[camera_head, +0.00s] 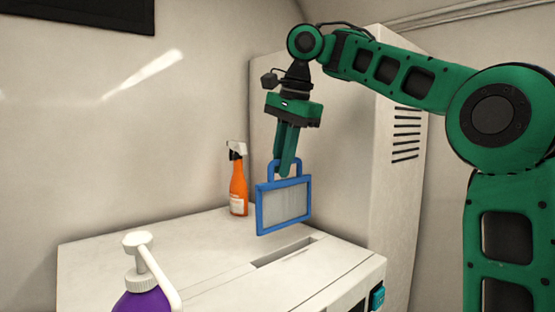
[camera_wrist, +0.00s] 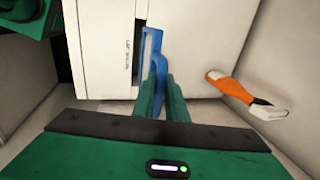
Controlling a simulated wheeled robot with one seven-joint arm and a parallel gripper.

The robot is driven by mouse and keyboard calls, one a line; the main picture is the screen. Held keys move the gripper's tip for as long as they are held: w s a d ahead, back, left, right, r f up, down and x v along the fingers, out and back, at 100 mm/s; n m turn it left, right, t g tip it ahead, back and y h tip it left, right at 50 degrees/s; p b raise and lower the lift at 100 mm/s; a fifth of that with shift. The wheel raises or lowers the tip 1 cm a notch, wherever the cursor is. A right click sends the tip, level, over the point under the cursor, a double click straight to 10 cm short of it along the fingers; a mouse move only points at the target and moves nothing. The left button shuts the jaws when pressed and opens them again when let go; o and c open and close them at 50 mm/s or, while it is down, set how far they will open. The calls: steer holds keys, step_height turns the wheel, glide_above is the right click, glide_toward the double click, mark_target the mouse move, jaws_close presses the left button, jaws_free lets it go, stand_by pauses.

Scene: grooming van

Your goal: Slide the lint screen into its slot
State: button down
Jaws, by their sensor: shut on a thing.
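The lint screen (camera_head: 284,206) is a blue frame with a pale grey mesh and a blue handle loop on top. My gripper (camera_head: 285,172) is shut on that handle and holds the screen upright in the air. In the wrist view the blue screen (camera_wrist: 151,75) shows nearly edge-on beyond my gripper (camera_wrist: 160,80). The slot (camera_head: 286,252) is a long narrow opening in the white machine top. In the head view the screen hangs above and slightly behind it, apart from it. In the wrist view the slot (camera_wrist: 137,50) lies left of the screen, beside printed lettering.
An orange spray bottle (camera_head: 238,185) stands behind and left of the screen; it also shows in the wrist view (camera_wrist: 235,90). A purple pump bottle (camera_head: 145,290) stands at the front left. A tall white cabinet (camera_head: 345,140) with vents rises behind.

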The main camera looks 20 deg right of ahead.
mark_target(284, 218)
steer(key=shift+a+f, duration=0.15)
steer(key=shift+f, duration=0.65)
steer(key=shift+s+f, duration=0.25)
steer(key=shift+f, duration=0.25)
steer(key=shift+a+f, duration=0.15)
steer(key=shift+f, duration=0.45)
steer(key=shift+d+f, duration=0.35)
steer(key=shift+f, duration=0.1)
steer(key=shift+d+f, duration=0.1)
steer(key=shift+f, duration=4.4)
